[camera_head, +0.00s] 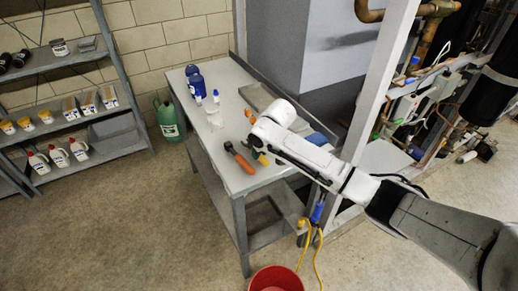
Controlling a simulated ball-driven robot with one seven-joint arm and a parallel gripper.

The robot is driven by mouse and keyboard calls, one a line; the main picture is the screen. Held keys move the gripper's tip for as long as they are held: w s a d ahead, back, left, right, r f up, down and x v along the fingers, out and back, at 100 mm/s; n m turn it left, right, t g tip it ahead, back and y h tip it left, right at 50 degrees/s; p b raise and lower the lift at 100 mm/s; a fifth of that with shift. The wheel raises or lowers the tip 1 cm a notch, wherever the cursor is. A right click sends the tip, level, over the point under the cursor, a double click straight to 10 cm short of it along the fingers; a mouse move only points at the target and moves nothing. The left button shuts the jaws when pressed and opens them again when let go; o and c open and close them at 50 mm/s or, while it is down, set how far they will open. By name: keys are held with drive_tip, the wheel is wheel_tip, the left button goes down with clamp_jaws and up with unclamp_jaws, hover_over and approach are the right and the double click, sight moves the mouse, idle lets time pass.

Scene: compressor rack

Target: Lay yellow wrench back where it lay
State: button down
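My arm reaches from the lower right over the workbench (226,174), and its white wrist (272,122) hangs above the right part of the top. My gripper (261,149) is mostly hidden below the wrist, and I cannot see whether its fingers are open or shut. A small yellow and teal shape (262,158) shows just under the wrist. I cannot tell whether the yellow is the wrench or whether it is held. No full wrench outline shows.
An orange-handled tool (240,160) lies left of my wrist. Bottles (215,96) and blue containers (195,81) stand towards the bench's far end. A metal tray (258,96) lies behind my wrist. A rack post (376,85) rises at right. A red bucket (276,279) stands on the floor.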

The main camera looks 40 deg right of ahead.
drive_tip(key=c, duration=0.9)
unclamp_jaws()
drive_tip(key=shift+s, duration=0.1)
drive_tip(key=v, duration=1)
drive_tip(key=shift+r+b, duration=0.3)
drive_tip(key=shift+r, duration=0.05)
